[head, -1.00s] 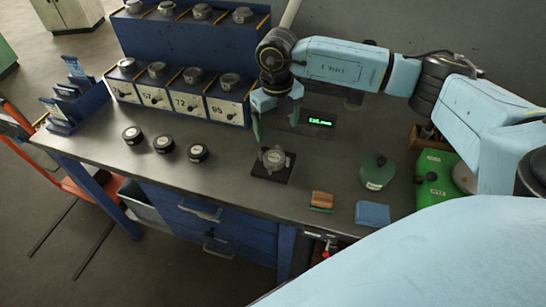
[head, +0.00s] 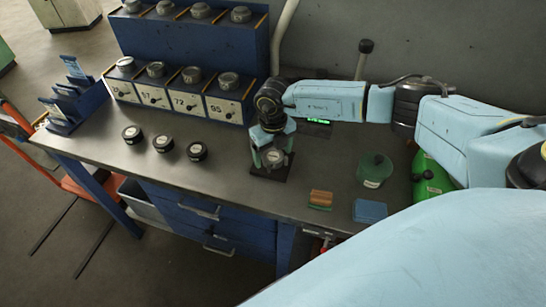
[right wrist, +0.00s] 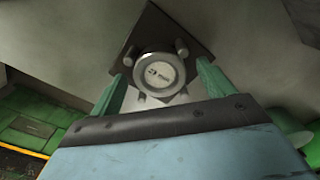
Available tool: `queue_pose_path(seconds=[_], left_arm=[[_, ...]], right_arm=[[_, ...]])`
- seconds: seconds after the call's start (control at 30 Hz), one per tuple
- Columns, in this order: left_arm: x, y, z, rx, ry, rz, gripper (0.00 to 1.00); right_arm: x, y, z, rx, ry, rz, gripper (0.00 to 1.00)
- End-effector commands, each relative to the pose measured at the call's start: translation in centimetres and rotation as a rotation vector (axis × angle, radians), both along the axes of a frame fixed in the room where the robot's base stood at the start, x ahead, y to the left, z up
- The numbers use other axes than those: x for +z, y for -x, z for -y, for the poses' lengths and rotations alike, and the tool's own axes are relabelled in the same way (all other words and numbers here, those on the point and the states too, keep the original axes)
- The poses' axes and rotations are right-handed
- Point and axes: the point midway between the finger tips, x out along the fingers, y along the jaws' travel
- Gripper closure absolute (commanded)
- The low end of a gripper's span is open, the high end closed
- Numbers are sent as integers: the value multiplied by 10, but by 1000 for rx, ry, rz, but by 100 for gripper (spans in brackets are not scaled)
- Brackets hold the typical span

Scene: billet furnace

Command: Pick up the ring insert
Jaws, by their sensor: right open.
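A round grey ring insert with a pale lettered face (head: 275,157) sits on a dark square plate (head: 267,173) on the bench. In the right wrist view the insert (right wrist: 160,72) lies between several short pegs on the plate (right wrist: 152,24). My right gripper (head: 271,160) is open, low over the plate, with its green fingers on either side of the insert. In the right wrist view the gripper (right wrist: 160,86) shows a gap between each finger and the insert. My left gripper is out of view.
Three dark round pieces (head: 164,144) stand left on the bench. A blue numbered rack (head: 184,98) with grey round parts is behind. A green round container (head: 374,170), a brown block (head: 320,197) and a blue block (head: 370,210) are to the right.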

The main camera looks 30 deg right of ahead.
Motion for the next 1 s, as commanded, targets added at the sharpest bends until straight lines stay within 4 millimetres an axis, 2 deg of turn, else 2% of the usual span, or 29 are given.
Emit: queue_pose_path(seconds=[0.1,0.6,0.87,1.0], left_arm=[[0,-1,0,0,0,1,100],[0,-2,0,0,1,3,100],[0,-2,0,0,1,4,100],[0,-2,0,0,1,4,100]], right_arm=[[0,0,0,0,0,0,22],[1,0,0,-1,0,0,87],[4,-1,0,-1,-2,4,87],[19,-2,0,-1,-2,6,87]])
